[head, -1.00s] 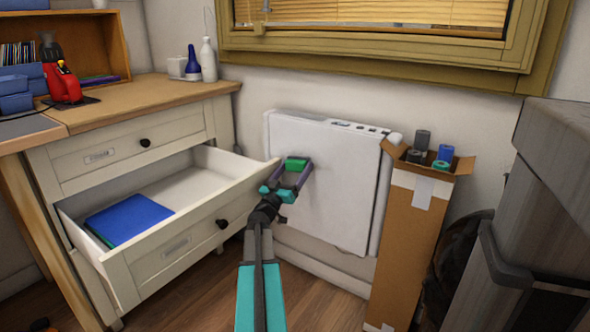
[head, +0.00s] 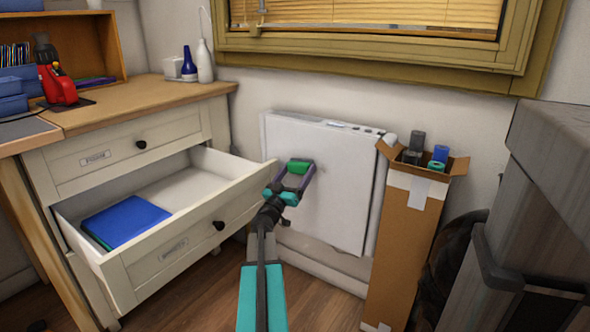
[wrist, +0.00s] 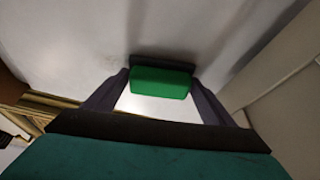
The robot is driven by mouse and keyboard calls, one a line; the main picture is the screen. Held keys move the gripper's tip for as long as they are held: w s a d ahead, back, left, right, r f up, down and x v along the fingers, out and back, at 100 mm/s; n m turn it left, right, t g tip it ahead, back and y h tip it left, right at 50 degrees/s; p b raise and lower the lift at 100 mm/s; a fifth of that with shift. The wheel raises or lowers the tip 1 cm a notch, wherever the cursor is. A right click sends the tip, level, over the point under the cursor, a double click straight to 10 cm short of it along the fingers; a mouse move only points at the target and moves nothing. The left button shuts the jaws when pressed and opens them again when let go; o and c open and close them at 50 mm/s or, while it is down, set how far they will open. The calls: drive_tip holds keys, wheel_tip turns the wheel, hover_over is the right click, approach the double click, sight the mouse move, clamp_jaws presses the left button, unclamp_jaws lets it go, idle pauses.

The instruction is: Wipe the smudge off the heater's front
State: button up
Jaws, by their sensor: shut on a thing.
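The white heater (head: 335,205) stands upright against the wall under the window; its flat front also fills much of the wrist view (wrist: 60,45). My gripper (head: 297,171) is in front of the upper left part of that front. It is shut on a green block with a dark layer on its far side (wrist: 160,82), which also shows in the head view (head: 298,166). The dark layer is at or very close to the panel; I cannot tell whether it touches. A faint grey mark, possibly the smudge (head: 322,170), shows just right of the gripper.
An open drawer (head: 235,190) with a blue folder (head: 125,220) juts out left of the heater. A tall cardboard box (head: 405,235) holding rolls stands close on the right. A grey cabinet (head: 550,190) is farther right. The window frame (head: 370,62) is above.

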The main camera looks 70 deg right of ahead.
sight(332, 171)
drive_tip(key=shift+s+a, duration=0.2)
drive_tip(key=shift+s, duration=0.35)
drive_tip(key=shift+s, duration=0.1)
drive_tip(key=shift+s+a+p, duration=0.15)
drive_tip(key=shift+s+p, duration=0.05)
drive_tip(key=shift+s, duration=0.65)
drive_tip(key=shift+s+a+p, duration=0.15)
drive_tip(key=shift+s, duration=0.7)
drive_tip(key=shift+s, duration=0.15)
drive_tip(key=shift+s+a, duration=0.3)
drive_tip(key=shift+s, duration=0.5)
drive_tip(key=shift+s+a, duration=0.25)
drive_tip(key=shift+s, duration=0.5)
drive_tip(key=shift+s+a, duration=0.15)
drive_tip(key=shift+s, duration=0.8)
drive_tip(key=shift+s+a, duration=0.15)
drive_tip(key=shift+s, duration=0.8)
